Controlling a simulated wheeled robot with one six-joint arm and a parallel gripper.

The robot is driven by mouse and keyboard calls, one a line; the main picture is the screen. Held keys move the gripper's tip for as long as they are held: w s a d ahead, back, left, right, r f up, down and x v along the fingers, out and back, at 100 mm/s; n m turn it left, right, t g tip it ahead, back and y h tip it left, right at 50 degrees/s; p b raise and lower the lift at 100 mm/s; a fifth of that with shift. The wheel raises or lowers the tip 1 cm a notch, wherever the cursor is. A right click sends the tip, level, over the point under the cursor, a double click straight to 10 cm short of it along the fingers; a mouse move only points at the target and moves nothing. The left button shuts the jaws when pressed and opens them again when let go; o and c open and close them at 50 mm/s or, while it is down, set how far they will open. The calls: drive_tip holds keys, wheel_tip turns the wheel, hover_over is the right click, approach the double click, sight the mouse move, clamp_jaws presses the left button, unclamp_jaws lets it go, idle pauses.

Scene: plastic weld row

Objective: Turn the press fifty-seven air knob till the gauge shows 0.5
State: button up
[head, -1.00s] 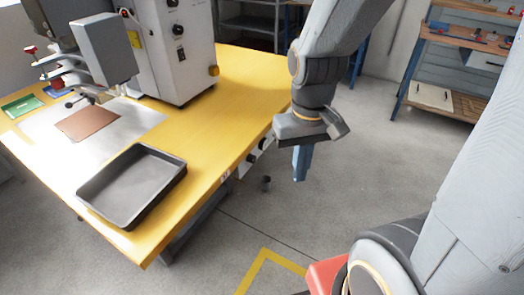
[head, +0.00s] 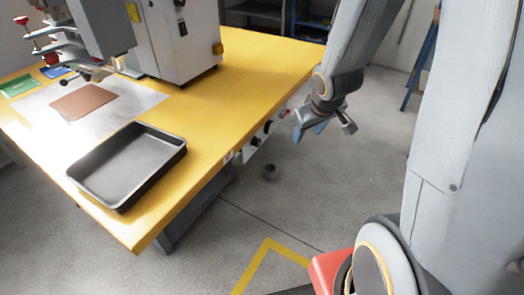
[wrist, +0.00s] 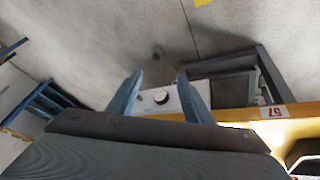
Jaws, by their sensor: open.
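A white panel (head: 248,147) with dark round fittings hangs under the yellow table's right edge. A dark round fitting (head: 268,127) sits near its far end. In the wrist view a black round fitting (wrist: 161,97) on the white panel shows between my fingers; I cannot tell whether it is the knob or the gauge. No gauge reading is legible. A red-and-white 57 label (wrist: 271,112) is on the table edge. My gripper (head: 308,131) is open and empty, right of the panel and apart from it. Its two blue fingers also show in the wrist view (wrist: 159,75).
The yellow table (head: 265,55) carries a white press (head: 180,45), a black tray (head: 128,165) and a brown sheet (head: 83,101). A dark table leg (head: 195,207) stands below. The grey floor right of the table is clear, with a yellow floor line (head: 262,262).

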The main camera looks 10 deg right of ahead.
drive_tip(key=w+f+n+t+y+b, duration=0.2)
drive_tip(key=w+f+b, duration=0.1)
drive_tip(key=w+f, duration=0.4)
drive_tip(key=n+t+y+b, duration=0.4)
drive_tip(key=t+y+b, duration=0.1)
drive_tip(key=y+b, duration=0.7)
approach(259, 144)
drive_tip(key=x, duration=0.9)
drive_tip(key=shift+d+b, duration=0.1)
drive_tip(key=shift+b, duration=0.25)
drive_tip(key=c, duration=1.1)
drive_tip(key=shift+o, duration=0.2)
